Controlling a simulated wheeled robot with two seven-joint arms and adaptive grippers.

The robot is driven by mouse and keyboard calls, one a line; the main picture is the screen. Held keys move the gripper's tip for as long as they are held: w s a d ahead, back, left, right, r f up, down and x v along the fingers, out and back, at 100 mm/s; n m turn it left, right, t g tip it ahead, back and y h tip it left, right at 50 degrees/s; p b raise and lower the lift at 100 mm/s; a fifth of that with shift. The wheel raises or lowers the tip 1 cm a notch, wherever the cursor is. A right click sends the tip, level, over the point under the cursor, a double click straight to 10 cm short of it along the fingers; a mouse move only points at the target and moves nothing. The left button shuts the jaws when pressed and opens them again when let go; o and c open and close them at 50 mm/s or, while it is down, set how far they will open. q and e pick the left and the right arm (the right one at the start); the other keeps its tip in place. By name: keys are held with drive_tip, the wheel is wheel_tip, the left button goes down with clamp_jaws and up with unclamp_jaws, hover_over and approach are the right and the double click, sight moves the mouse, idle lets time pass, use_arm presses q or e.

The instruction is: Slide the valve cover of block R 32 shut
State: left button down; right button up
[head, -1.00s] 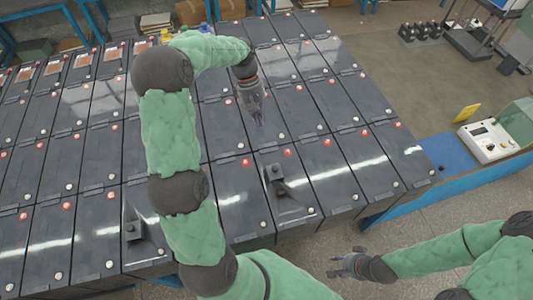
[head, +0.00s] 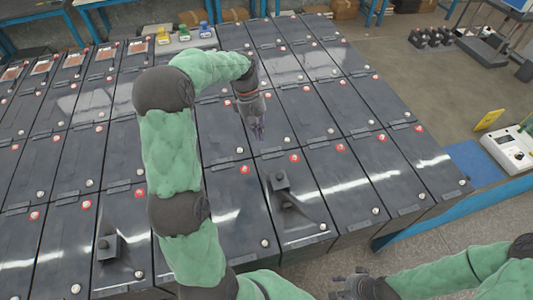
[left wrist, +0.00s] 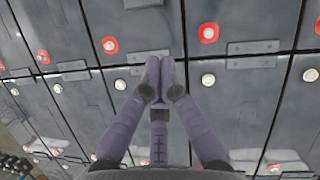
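The battery blocks stand in rows of dark grey lids with red and white round caps; no label reading R 32 is legible. One block right of centre carries a raised dark fitting (head: 280,181) with a wedge-like piece beside it. A similar fitting (head: 108,248) sits on a block at lower left. I cannot tell which is the valve cover of R 32. My left gripper (head: 258,132) hangs above the lids, behind the right-hand fitting. Its purple fingers (left wrist: 160,78) meet at the tips with nothing visible between them. My right gripper (head: 345,285) is at the bottom edge, partly cut off.
My left arm covers part of the left-centre blocks. Yellow, green and blue small items (head: 184,33) stand at the far edge. Floor shows at lower right.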

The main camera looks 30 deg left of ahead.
use_arm(q)
approach(274, 175)
drive_tip(key=f, duration=0.1)
drive_tip(key=a+f, duration=0.1)
drive_tip(key=f, duration=0.1)
drive_tip(key=w+a+f+b, duration=0.1)
drive_tip(key=shift+a+f, duration=0.1)
drive_tip(key=shift+f, duration=0.2)
drive_tip(key=d, duration=0.1)
drive_tip(key=s+d, duration=0.1)
drive_tip(key=shift+s+d+f, duration=0.1)
drive_tip(key=shift+d+f, duration=0.1)
drive_tip(key=shift+d, duration=0.2)
drive_tip(key=shift+s+d, duration=0.25)
drive_tip(key=shift+d, duration=0.3)
drive_tip(key=s+d+p, duration=0.1)
drive_tip(key=s+d, duration=0.5)
drive_tip(key=d, duration=0.1)
drive_tip(key=shift+r+p, duration=0.1)
drive_tip(key=shift+p, duration=0.3)
drive_tip(key=shift+s+d, duration=0.35)
drive_tip(key=shift+d, duration=0.05)
